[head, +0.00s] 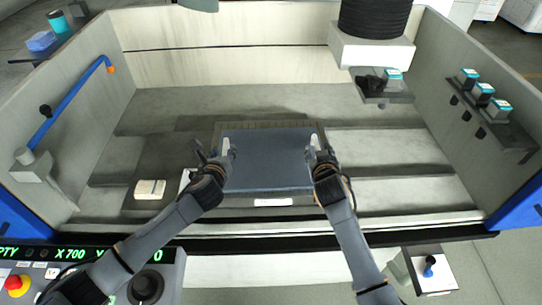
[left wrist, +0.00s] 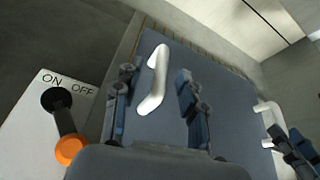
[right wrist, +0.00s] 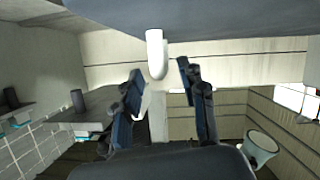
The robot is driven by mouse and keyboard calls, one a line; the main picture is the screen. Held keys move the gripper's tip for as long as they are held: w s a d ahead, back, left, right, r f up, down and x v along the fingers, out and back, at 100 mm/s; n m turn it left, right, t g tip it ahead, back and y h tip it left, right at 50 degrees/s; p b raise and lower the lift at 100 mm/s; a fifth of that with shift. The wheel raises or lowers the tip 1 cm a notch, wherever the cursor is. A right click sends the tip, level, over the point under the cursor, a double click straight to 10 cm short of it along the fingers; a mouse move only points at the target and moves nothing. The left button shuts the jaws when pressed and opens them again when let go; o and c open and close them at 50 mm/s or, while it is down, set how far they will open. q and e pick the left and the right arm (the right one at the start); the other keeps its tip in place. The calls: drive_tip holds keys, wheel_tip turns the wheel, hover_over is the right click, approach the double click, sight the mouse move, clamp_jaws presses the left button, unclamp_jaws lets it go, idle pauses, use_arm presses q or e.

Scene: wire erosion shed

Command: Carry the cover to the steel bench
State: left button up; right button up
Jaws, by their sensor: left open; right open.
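The cover (head: 268,165) is a flat blue-grey panel lying in the machine's tank, with a pale handle near each side. My left gripper (head: 217,150) is at its left handle; in the left wrist view (left wrist: 155,100) the open fingers stand on either side of this white handle (left wrist: 153,85). My right gripper (head: 322,155) is at the right handle. In the right wrist view the open fingers (right wrist: 158,85) are apart, with the white handle end (right wrist: 155,55) just beyond and between them. I cannot pick out the steel bench.
A white ON/OFF box (left wrist: 30,125) with an orange-tipped lever (left wrist: 68,145) stands close to the left of the cover. A pale block (head: 150,189) lies left in the tank. Shelves with small boxes (head: 483,93) line the right wall. A spool (head: 375,18) is at the back.

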use_arm(q)
drive_tip(key=shift+x, duration=1.4)
use_arm(e)
drive_tip(key=shift+x, duration=1.35)
use_arm(q)
clamp_jaws()
use_arm(e)
clamp_jaws()
use_arm(q)
drive_tip(key=shift+w+r, duration=0.1)
drive_tip(key=shift+r, duration=0.1)
use_arm(e)
drive_tip(key=shift+w+r, duration=0.15)
drive_tip(key=shift+r, duration=0.1)
